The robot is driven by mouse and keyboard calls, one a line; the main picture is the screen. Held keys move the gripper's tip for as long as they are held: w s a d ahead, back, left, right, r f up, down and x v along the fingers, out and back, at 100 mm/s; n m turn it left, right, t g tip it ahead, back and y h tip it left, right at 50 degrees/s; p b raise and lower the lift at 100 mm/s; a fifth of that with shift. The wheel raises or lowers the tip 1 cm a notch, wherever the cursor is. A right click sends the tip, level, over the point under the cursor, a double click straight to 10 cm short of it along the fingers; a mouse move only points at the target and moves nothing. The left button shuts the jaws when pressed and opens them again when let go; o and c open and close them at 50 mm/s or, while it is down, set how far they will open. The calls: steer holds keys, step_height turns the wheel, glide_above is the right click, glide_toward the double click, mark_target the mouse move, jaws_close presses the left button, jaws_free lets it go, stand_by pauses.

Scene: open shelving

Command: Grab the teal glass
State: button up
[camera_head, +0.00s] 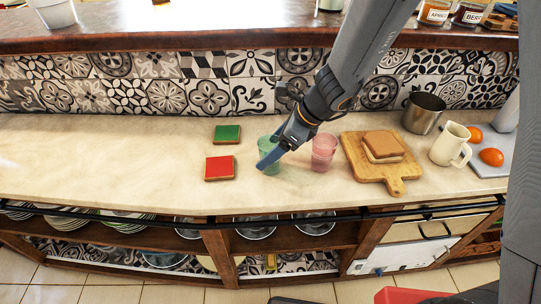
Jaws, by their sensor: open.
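The teal glass (268,147) stands upright on the pale counter (110,158), left of a pink glass (323,153). My gripper (277,156) is at the teal glass, with a blue finger crossing in front of its lower part. The jaws are open. The gripper hides part of the glass's right side, and I cannot tell whether the fingers touch it.
A green tile (227,134) and a red tile (220,168) lie left of the teal glass. A wooden board (398,184) with bread (383,146), a metal cup (423,112) and a cream mug (448,146) stand to the right. The counter's left is clear.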

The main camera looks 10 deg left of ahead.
steer(key=shift+a+f, duration=0.25)
steer(key=shift+f, duration=0.15)
steer(key=c, duration=1.3)
